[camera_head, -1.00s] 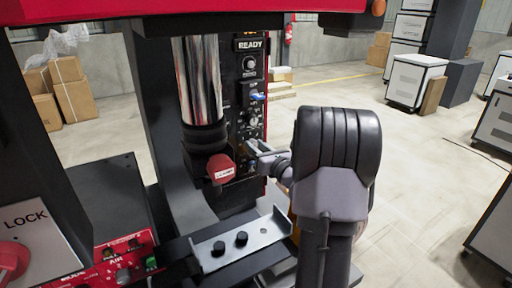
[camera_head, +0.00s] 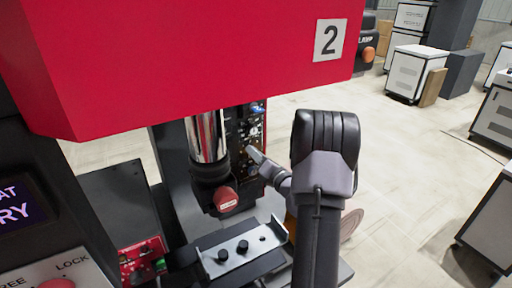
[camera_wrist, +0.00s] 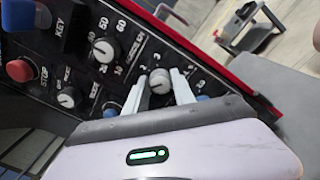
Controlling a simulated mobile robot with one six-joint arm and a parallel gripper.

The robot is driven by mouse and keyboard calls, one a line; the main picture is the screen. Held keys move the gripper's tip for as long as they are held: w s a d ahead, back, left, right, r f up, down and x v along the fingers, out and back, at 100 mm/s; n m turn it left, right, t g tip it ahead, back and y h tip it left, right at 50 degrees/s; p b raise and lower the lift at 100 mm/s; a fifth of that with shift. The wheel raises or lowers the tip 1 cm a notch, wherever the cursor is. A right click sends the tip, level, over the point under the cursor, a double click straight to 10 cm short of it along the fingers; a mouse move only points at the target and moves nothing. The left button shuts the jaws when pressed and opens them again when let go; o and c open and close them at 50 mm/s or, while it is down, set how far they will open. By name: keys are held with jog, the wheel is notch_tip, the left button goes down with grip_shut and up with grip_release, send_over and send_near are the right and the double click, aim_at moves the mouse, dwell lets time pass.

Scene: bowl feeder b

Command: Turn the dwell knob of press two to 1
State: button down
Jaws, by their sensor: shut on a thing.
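Press two (camera_head: 200,60) is the red machine with a "2" plate in the head view. Its dark control panel (camera_head: 246,130) stands right of the chrome column. My gripper (camera_head: 252,152) is at that panel; it also shows in the wrist view (camera_wrist: 159,78). Its two pale fingers are shut on a small pale knob (camera_wrist: 160,84), one finger on each side. In the head view the fingers hide the knob.
Close to the held knob are another white knob (camera_wrist: 104,50) with a scale up to 60, a smaller knob (camera_wrist: 68,97), and a red stop button (camera_wrist: 20,70). A metal fixture plate (camera_head: 238,252) lies below the column. Open floor is right of my arm.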

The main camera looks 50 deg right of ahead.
jog(key=shift+m+p, duration=0.65)
jog(key=shift+m, duration=0.05)
jog(key=c, duration=1.1)
grip_release()
jog(key=shift+o, duration=0.2)
jog(key=v, duration=1.7)
jog(key=shift+s+p, duration=0.2)
jog(key=shift+p, duration=0.25)
jog(key=shift+a+f, duration=0.1)
